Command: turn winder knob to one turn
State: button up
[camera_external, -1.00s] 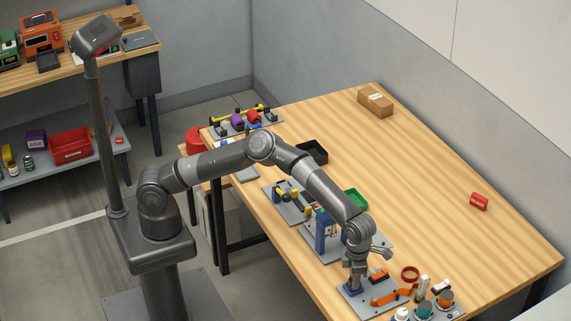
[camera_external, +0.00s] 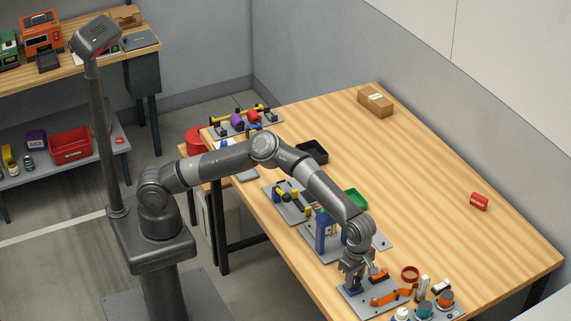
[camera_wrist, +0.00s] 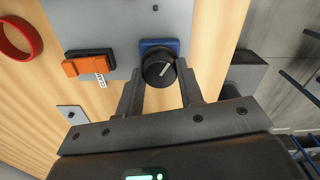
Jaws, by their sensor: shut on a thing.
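The winder knob (camera_wrist: 159,70) is round and black with a white pointer line, and sits on a blue base (camera_wrist: 150,43) in the wrist view. In that view the pointer slants toward the upper right. My gripper (camera_wrist: 160,78) is shut on the knob, with one finger on each side. In the external view my gripper (camera_external: 351,281) points down at the near end of the table. There it hides the knob, and part of the blue base (camera_external: 349,290) shows below it.
The base stands on a grey plate (camera_wrist: 118,14). An orange-and-black part (camera_wrist: 88,64) and a red ring (camera_wrist: 18,38) lie to the left in the wrist view. An orange lever (camera_external: 388,298) and several small containers are close by. The table's far right (camera_external: 430,170) is mostly clear.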

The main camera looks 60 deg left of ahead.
jog(key=m, duration=0.4)
jog(key=shift+m, duration=0.3)
jog(key=m, duration=0.4)
jog(key=shift+m, duration=0.3)
jog(key=m, duration=0.4)
jog(key=shift+m, duration=0.3)
jog(key=m, duration=1.3)
jog(key=shift+m, duration=0.3)
jog(key=m, duration=0.8)
jog(key=shift+m, duration=0.3)
jog(key=shift+w, duration=0.1)
